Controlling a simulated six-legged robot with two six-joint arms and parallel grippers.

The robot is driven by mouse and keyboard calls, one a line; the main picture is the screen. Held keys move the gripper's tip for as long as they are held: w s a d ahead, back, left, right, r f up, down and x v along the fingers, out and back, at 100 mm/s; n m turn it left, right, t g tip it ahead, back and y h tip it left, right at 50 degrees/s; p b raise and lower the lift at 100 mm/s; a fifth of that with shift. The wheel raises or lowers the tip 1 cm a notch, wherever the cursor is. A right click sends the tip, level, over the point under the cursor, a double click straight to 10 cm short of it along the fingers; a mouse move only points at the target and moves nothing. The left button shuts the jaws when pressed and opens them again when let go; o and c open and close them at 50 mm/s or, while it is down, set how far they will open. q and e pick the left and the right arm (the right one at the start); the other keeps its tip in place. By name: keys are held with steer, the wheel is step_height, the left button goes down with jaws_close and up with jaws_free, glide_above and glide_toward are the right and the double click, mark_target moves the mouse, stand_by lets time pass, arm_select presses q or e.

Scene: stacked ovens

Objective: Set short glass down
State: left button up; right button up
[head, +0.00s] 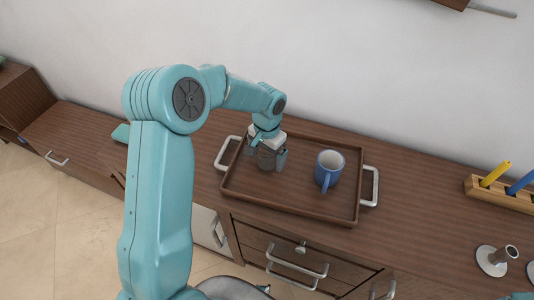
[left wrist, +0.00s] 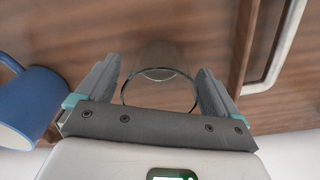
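A clear short glass (left wrist: 160,75) stands between the two fingers of my left gripper (left wrist: 158,85) in the left wrist view, with its round rim toward the camera. The fingers lie along both sides of the glass; a contact or a small gap is hard to tell. In the head view my left gripper (head: 267,155) is low over the left part of a brown wooden tray (head: 300,208), and the glass (head: 266,160) is mostly hidden by the fingers. Whether its base touches the tray cannot be seen. My right gripper is not in view.
A blue mug (head: 328,169) stands on the tray right of the glass and shows in the left wrist view (left wrist: 28,105). The tray has metal handles (head: 370,187). A wooden holder (head: 500,194) and metal stands (head: 494,260) are on the counter at right. Tray space is free in front.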

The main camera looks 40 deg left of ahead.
arm_select(q)
steer(key=shift+r, duration=0.1)
steer(key=shift+r+p, duration=0.25)
steer(key=shift+p, duration=0.05)
steer(key=shift+r, duration=0.4)
step_height(320, 180, up, 11)
